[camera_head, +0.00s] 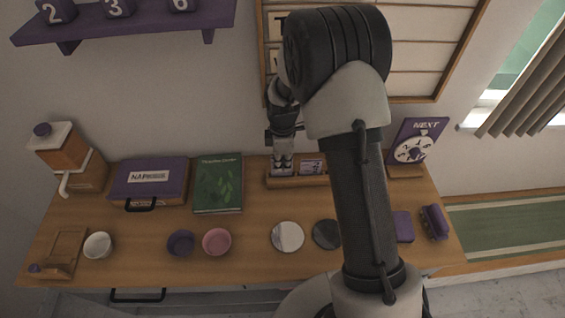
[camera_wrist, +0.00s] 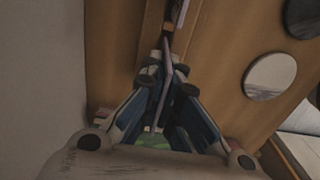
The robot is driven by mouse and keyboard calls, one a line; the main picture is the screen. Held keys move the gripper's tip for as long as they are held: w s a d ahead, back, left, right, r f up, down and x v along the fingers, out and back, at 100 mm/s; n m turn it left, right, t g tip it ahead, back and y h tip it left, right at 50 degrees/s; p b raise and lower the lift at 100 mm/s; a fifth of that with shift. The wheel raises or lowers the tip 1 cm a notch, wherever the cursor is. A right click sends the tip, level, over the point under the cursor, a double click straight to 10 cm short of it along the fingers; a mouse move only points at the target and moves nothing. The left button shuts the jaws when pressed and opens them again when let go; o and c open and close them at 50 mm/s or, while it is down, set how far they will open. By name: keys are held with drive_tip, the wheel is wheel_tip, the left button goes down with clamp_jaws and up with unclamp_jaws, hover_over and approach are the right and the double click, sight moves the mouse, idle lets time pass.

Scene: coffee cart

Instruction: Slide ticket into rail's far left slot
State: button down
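The wooden rail (camera_head: 296,182) stands at the back of the counter, partly hidden by my arm. A ticket (camera_head: 312,167) with a dark picture stands upright in it, right of my gripper. My gripper (camera_head: 283,158) points down over the rail's left end. In the wrist view my gripper (camera_wrist: 169,85) has its fingers closed around a thin ticket (camera_wrist: 166,74), seen edge-on. The held ticket's lower part is at the rail's left end; I cannot tell whether it is seated in the slot. The other ticket's edge (camera_wrist: 182,12) shows ahead in the wrist view.
A green book (camera_head: 218,184) and a purple napkin box (camera_head: 149,183) stand left of the rail. A wheel sign (camera_head: 414,147) stands at the right. Round discs (camera_head: 288,236) and bowls (camera_head: 217,242) lie in front. A purple shelf (camera_head: 140,25) hangs above left.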

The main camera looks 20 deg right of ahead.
drive_tip(key=shift+f, duration=0.15)
drive_tip(key=shift+f+b, duration=0.4)
drive_tip(key=shift+f, duration=0.15)
drive_tip(key=shift+f, duration=0.1)
drive_tip(key=c, duration=1.7)
unclamp_jaws()
wheel_tip(320, 180, up, 12)
drive_tip(key=shift+r, duration=0.1)
